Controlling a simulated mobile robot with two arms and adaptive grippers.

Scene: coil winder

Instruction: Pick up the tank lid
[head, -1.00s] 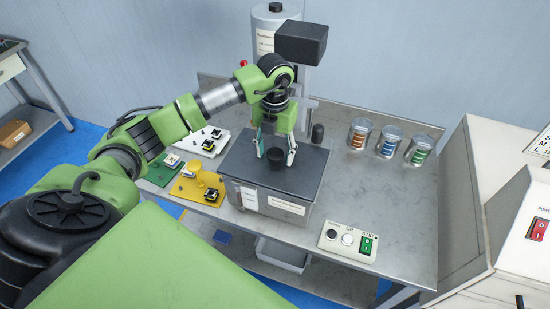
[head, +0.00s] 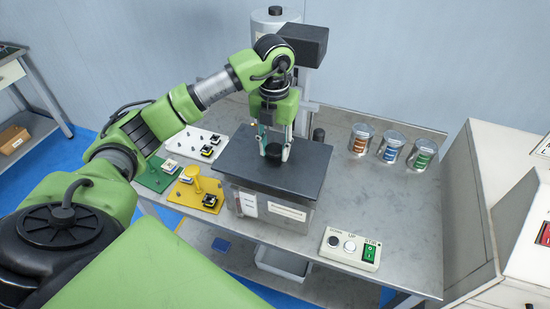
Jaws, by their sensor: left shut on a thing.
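The tank lid (head: 298,172) is a dark flat plate with a round black knob (head: 273,153) on top. It lies over the grey metal tank (head: 293,213) on the table. My left gripper (head: 274,152) comes down from above and is shut on the knob, with one finger at each side. No clear gap shows between lid and tank. My right gripper is not in view.
Cans with orange, blue and green bands stand at the back right of the metal table (head: 400,240). A control box (head: 350,247) sits at the front. Yellow, green and white trays with small parts lie left of the tank. A column with a dark head stands behind.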

